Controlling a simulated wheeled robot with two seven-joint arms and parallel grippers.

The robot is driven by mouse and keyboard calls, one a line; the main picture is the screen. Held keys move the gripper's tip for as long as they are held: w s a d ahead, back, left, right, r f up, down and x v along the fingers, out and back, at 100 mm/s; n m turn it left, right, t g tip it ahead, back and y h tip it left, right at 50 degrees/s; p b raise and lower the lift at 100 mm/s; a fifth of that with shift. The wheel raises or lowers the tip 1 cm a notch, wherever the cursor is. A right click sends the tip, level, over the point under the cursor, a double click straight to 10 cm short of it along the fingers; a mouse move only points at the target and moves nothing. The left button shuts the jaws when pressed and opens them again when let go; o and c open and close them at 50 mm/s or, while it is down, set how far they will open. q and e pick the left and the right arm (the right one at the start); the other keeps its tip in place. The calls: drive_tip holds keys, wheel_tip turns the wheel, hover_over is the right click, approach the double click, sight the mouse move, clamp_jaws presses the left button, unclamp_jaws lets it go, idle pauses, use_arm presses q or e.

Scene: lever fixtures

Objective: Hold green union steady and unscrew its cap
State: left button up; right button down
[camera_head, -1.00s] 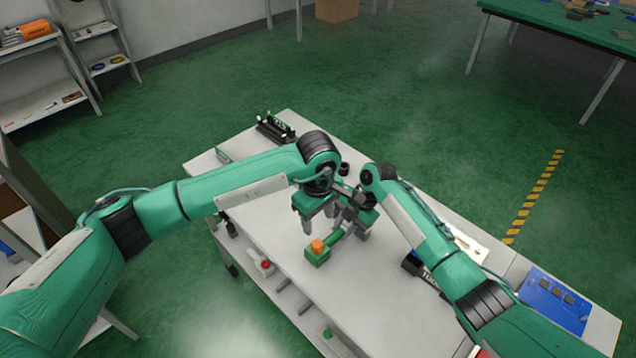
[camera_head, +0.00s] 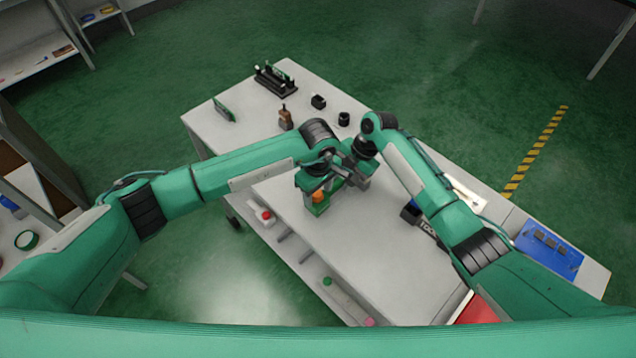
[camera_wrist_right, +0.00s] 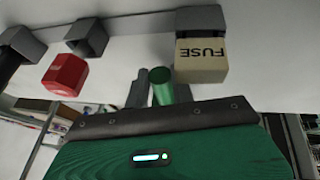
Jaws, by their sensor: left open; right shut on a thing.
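The green union (camera_head: 317,209) stands on the white table, with its orange cap (camera_head: 318,197) on top. Its green arm runs up and right towards my right gripper (camera_head: 349,183). The right wrist view shows a green cylinder (camera_wrist_right: 161,84) between the two grey fingers of this gripper, which is shut on it. My left gripper (camera_head: 315,187) is open and low at the orange cap. Its fingertips are partly hidden, so I cannot tell whether they touch the cap.
Behind my arms stand a black rack (camera_head: 276,80), a brown-and-black item (camera_head: 285,118) and small black parts (camera_head: 344,118). A blue tray (camera_head: 549,249) lies at the right. The right wrist view shows a red block (camera_wrist_right: 65,75) and a FUSE box (camera_wrist_right: 201,60).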

use_arm(q)
drive_tip(key=shift+f, duration=0.1)
drive_tip(key=c, duration=1)
drive_tip(key=shift+o, duration=0.2)
drive_tip(key=n, duration=0.9)
drive_tip(key=shift+w+n, duration=0.15)
drive_tip(key=shift+n, duration=0.15)
drive_tip(key=n, duration=0.6)
drive_tip(key=shift+w+n, duration=0.1)
drive_tip(key=shift+n, duration=0.2)
drive_tip(key=n, duration=0.6)
drive_tip(key=shift+n, duration=0.3)
drive_tip(key=o, duration=1.1)
